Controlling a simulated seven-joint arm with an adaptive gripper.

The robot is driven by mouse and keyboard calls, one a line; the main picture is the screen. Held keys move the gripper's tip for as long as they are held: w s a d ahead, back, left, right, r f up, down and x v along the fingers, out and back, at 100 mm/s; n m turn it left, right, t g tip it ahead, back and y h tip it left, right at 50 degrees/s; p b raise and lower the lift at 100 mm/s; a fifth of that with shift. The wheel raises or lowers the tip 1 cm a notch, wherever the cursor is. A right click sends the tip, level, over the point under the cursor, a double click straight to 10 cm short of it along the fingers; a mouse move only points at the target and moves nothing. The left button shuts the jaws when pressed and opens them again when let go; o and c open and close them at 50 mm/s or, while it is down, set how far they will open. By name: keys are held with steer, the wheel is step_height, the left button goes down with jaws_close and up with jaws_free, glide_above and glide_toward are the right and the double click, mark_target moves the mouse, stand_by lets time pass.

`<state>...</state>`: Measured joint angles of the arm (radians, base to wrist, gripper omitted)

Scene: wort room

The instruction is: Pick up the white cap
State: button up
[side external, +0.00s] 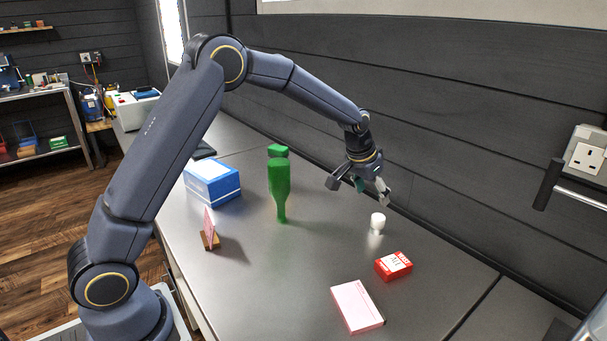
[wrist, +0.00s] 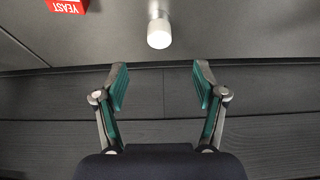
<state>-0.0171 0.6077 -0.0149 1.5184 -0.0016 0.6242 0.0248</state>
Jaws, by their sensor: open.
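The white cap (side external: 378,220) is a small white cylinder on the grey metal worktop in the side view, toward the wall. It also shows in the wrist view (wrist: 159,33) near the top middle, with its reflection beyond it. My gripper (side external: 372,196) is above the worktop, up and a little to the left of the cap in the side view. In the wrist view my gripper (wrist: 160,88) has its two green-padded fingers spread apart with nothing between them. The cap is beyond the fingertips and roughly centred between them, not touching either.
A red yeast box (side external: 393,266) and a pink box (side external: 357,306) lie near the cap. The dark panelled wall (side external: 440,130) borders the worktop.

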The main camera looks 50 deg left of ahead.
mark_target(378, 217)
steer(key=x, duration=1.1)
steer(key=shift+w+d+r, duration=0.1)
steer(key=c, duration=1.2)
steer(key=shift+c, duration=0.2)
steer(key=shift+r, duration=0.1)
